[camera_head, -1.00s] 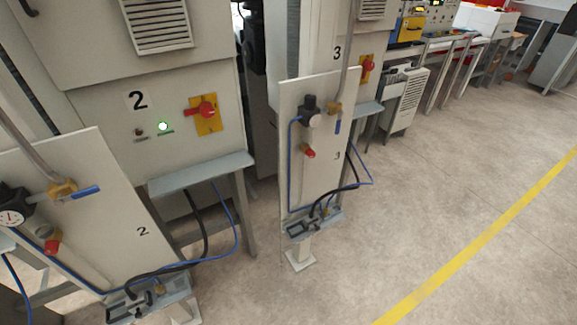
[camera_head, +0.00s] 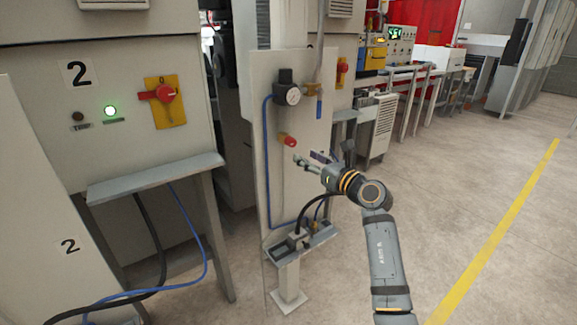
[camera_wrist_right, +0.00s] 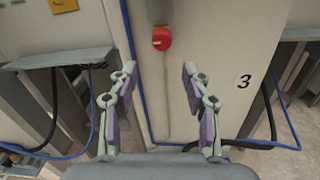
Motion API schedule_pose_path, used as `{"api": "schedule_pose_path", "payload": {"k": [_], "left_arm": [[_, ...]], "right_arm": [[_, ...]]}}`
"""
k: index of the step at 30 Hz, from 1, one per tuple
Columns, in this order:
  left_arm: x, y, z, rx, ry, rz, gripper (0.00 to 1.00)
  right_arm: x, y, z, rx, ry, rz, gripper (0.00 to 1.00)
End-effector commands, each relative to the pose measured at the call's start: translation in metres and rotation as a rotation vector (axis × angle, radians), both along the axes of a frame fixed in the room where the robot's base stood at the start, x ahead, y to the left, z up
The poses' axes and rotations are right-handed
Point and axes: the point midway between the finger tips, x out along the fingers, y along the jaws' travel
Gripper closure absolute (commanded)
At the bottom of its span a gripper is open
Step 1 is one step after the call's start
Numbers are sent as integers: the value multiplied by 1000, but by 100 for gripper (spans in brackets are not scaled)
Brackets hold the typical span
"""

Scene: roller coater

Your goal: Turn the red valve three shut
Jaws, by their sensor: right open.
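The red valve (camera_head: 288,140) of station three is a small red knob on the white upright panel (camera_head: 262,180). In the right wrist view the red valve (camera_wrist_right: 161,38) shows face-on, above the gap between my fingers. My right gripper (camera_head: 305,163) is open and empty, just below and to the right of the knob in the head view, and apart from it. In the right wrist view my right gripper (camera_wrist_right: 158,82) has its fingers spread in front of the panel, with the number 3 to the right. My left gripper is not in view.
Above the knob are a gauge (camera_head: 292,96) and a blue-handled valve (camera_head: 318,108). A blue hose runs down the panel's left side. A grey tray (camera_head: 282,252) with dark hoses sits below. A grey shelf (camera_head: 155,178) stands to the left. Open floor lies right.

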Motion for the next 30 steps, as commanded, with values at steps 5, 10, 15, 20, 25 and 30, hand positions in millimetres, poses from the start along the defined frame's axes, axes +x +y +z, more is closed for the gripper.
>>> {"api": "schedule_pose_path", "payload": {"k": [5, 10, 15, 20, 25, 30], "left_arm": [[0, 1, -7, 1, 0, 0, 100], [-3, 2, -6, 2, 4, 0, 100], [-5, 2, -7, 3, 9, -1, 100], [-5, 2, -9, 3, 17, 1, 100], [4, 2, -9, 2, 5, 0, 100], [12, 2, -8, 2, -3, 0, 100]], "right_arm": [[0, -3, 14, -104, -56, -23, 52], [8, 3, 15, -99, -55, -22, 52], [36, 24, 14, -97, -51, -21, 52], [62, 43, 14, -97, -51, -21, 52], [78, 54, 13, -97, -51, -22, 52], [84, 59, 13, -98, -51, -23, 52]]}}
